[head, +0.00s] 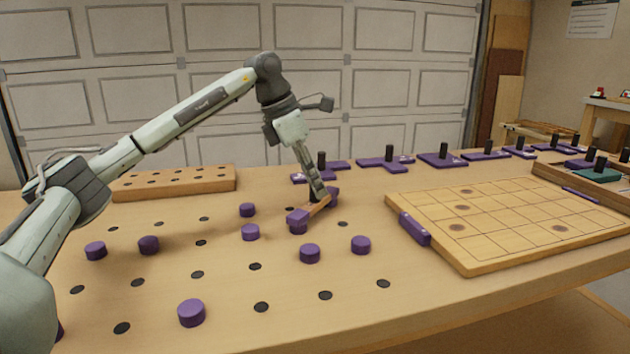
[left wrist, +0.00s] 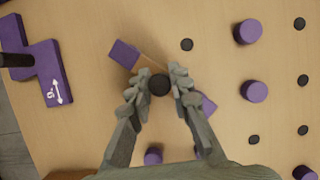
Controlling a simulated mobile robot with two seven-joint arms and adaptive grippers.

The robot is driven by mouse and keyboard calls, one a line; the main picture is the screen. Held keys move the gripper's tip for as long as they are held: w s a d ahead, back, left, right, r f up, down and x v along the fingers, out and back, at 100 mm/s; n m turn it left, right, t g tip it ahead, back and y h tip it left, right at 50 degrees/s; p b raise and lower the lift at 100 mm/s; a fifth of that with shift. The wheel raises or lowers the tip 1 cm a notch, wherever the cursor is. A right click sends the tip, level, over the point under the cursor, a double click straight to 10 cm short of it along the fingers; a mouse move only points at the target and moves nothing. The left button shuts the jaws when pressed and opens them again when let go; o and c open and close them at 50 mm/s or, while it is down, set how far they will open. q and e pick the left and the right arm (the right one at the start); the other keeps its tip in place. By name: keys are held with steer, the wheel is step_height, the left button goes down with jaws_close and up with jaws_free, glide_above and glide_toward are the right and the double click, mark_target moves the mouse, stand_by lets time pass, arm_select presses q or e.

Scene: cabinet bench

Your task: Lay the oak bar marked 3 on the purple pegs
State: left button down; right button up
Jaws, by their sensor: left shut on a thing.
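My left gripper (head: 316,196) is shut on the dark knob (left wrist: 159,84) of an oak bar with purple ends. In the head view the bar (head: 318,207) lies low over the middle of the bench, slanting from near left to far right. In the left wrist view one purple end (left wrist: 124,54) is clear, and the other is partly behind a finger. I cannot read a number on the bar, nor tell whether it touches what is under it. Several round purple pegs stand on the bench, among them a near one (head: 191,312), a middle one (head: 310,253) and a right one (head: 361,245).
Black holes (head: 262,307) dot the bench top. A gridded wooden board (head: 510,222) with a purple piece (head: 414,229) at its left edge lies on the right. Purple pieces with black knobs (head: 443,158) line the back. A drilled wooden block (head: 175,181) stands back left.

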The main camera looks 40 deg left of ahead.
stand_by(0.3)
arm_select(q)
steer(key=c, duration=0.9)
jaws_free()
